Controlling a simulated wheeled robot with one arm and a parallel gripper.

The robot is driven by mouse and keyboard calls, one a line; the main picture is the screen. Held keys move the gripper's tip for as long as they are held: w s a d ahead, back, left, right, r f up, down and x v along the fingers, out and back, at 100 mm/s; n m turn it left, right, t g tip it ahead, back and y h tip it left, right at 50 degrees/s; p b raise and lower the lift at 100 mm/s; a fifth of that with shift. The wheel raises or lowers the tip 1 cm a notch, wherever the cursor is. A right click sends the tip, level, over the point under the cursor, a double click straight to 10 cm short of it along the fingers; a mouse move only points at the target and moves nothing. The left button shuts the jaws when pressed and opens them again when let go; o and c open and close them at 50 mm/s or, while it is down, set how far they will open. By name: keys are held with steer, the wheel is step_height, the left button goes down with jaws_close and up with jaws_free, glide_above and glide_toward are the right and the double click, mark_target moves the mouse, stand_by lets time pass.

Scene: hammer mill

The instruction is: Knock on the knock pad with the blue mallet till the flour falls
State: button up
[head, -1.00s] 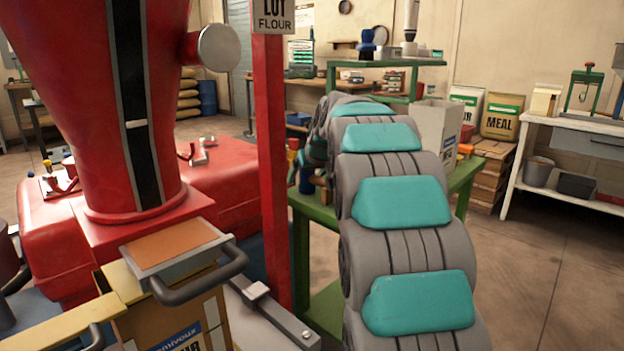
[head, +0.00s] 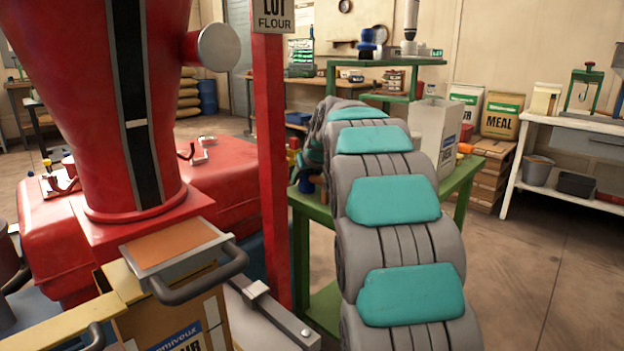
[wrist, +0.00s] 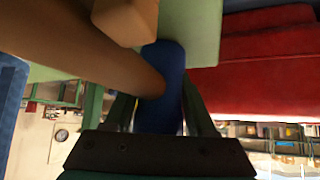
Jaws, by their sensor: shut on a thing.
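The red hopper (head: 110,150) stands at the left of the head view. A round grey disc on a red stub at its side looks to be the knock pad (head: 219,47). In the wrist view my gripper (wrist: 162,98) is shut on the blue part of the mallet (wrist: 162,75). A thick brown wooden cylinder (wrist: 100,55) crosses close by, its end against the blue part; whether it belongs to the mallet is unclear. In the head view my arm hides most of the gripper, near the green table and right of the red post. No flour is seen falling.
The red post (head: 268,170) stands between the hopper and my arm. The green table (head: 462,190) carries a grey box (head: 437,130). An orange-topped tray (head: 172,245) with a handle sits below the hopper. Open floor lies to the right.

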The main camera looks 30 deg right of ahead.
jaws_close()
step_height(320, 180, up, 10)
steer(key=shift+f, duration=0.2)
steer(key=shift+r, duration=0.25)
stand_by(0.4)
stand_by(0.4)
